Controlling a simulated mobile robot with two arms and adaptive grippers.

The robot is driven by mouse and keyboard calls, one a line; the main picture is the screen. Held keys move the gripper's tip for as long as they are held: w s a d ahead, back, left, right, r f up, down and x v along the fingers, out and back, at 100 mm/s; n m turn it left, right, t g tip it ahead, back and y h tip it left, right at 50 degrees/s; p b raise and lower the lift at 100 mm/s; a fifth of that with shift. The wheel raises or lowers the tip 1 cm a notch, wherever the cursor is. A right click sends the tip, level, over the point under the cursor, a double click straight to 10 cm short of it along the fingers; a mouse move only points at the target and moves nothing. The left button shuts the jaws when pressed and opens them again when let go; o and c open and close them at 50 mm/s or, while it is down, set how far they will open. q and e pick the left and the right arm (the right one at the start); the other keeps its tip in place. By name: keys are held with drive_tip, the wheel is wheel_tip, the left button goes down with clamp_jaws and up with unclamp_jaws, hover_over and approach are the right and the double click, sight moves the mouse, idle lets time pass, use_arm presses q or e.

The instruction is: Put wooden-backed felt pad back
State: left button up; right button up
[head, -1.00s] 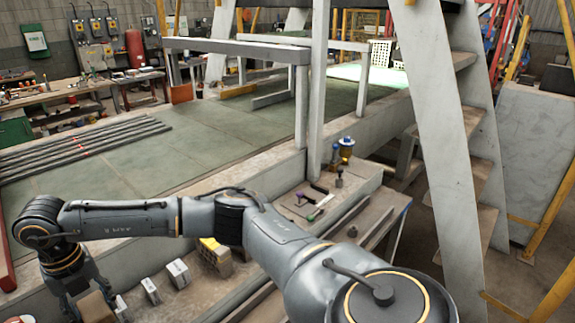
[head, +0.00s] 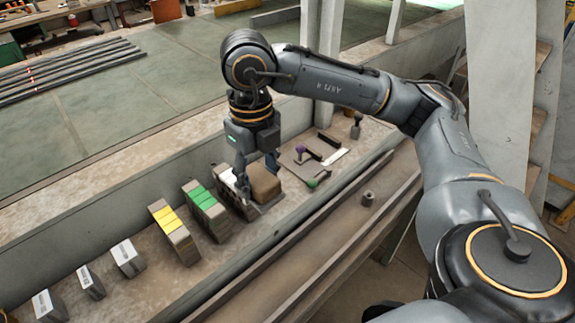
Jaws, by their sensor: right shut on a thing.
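A brown block (head: 265,182), which looks like the wooden-backed felt pad, is held in my right gripper (head: 259,192). The gripper points down and is shut on it, over the bench ledge at the right end of the row of blocks. I cannot tell whether the pad touches the ledge; its felt face is not clear. Just left of it, partly hidden by a finger, is a white-topped block (head: 226,178). My left gripper is not in view.
Green-topped blocks (head: 204,201), yellow-topped blocks (head: 168,223) and small white-labelled blocks (head: 126,257) line the ledge (head: 150,285) to the left. Purple- and green-handled tools (head: 303,150) lie to the right. A small metal cylinder (head: 368,198) stands in front.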

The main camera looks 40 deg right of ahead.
drive_tip(key=w+d+f+p, duration=0.1)
drive_tip(key=w+d+f, duration=0.1)
drive_tip(key=w+f, duration=0.1)
drive_tip(key=w+d+f+p, duration=0.1)
drive_tip(key=w+d+f, duration=0.1)
drive_tip(key=w+d, duration=0.1)
drive_tip(key=w+d+f+p, duration=0.2)
drive_tip(key=w+d+f, duration=0.1)
drive_tip(key=w, duration=0.1)
drive_tip(key=shift+f, duration=0.35)
drive_tip(key=shift+d+f, duration=0.15)
drive_tip(key=shift+f, duration=0.05)
drive_tip(key=f, duration=0.1)
drive_tip(key=f+p, duration=0.2)
drive_tip(key=shift+w+d, duration=0.15)
drive_tip(key=shift+w, duration=0.1)
drive_tip(key=shift+f, duration=0.3)
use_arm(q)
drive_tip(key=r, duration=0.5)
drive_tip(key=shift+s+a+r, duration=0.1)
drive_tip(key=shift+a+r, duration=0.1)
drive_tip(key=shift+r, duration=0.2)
use_arm(e)
drive_tip(key=shift+f, duration=0.1)
